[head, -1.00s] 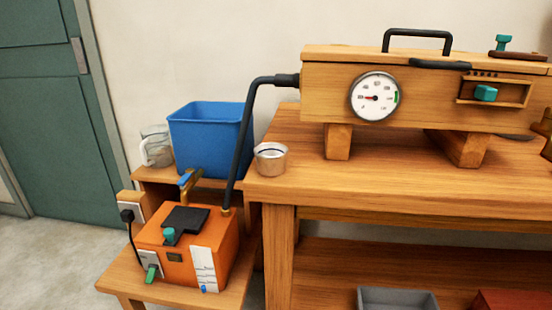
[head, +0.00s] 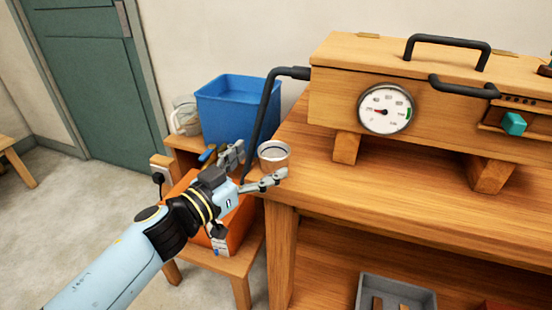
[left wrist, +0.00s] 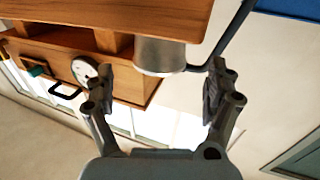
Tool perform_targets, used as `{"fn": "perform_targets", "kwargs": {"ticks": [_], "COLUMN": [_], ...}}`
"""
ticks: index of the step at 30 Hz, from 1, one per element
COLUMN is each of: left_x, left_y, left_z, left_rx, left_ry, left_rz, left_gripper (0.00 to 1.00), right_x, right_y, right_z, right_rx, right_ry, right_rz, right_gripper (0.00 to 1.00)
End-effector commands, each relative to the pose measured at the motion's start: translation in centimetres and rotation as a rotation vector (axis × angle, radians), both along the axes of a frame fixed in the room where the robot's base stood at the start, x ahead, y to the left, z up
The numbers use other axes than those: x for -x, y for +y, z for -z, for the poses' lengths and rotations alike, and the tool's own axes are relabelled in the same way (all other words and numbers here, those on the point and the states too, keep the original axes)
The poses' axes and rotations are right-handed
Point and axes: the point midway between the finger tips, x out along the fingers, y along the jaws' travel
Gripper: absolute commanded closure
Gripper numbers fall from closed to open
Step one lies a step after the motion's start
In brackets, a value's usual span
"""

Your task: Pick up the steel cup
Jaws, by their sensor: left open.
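The steel cup (head: 274,155) stands upright on the left front corner of the wooden bench (head: 330,175). I cannot tell whether a finger touches the cup. My right gripper is not in view.
A black pipe (head: 262,115) rises just behind the cup to a wooden box with a dial (head: 386,109). A blue bin (head: 238,108) and a glass jug (head: 185,116) stand to the left. An orange unit (head: 235,225) is partly hidden by my arm.

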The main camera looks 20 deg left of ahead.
Motion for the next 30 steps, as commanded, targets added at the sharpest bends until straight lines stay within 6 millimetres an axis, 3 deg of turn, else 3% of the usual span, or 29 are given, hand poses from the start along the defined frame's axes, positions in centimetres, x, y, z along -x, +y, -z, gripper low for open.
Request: {"fn": "perform_targets", "kwargs": {"ticks": [11,20,30], "left_x": [-4.5,-4.9,-4.9], "left_y": [-1.9,-2.1,-2.1], "left_z": [-0.2,-0.3,-0.3], "left_rx": [0.001,-0.001,-0.001], "left_ry": [0.000,0.002,0.002], "left_rz": [0.000,0.000,-0.001], "left_gripper": [0.12,0.13,0.58], "right_x": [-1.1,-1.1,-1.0], "right_y": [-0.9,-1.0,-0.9], "right_z": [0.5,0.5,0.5], "right_rx": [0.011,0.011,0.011], "right_ry": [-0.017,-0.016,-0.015], "right_rz": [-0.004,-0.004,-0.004], "right_gripper": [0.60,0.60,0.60]}}
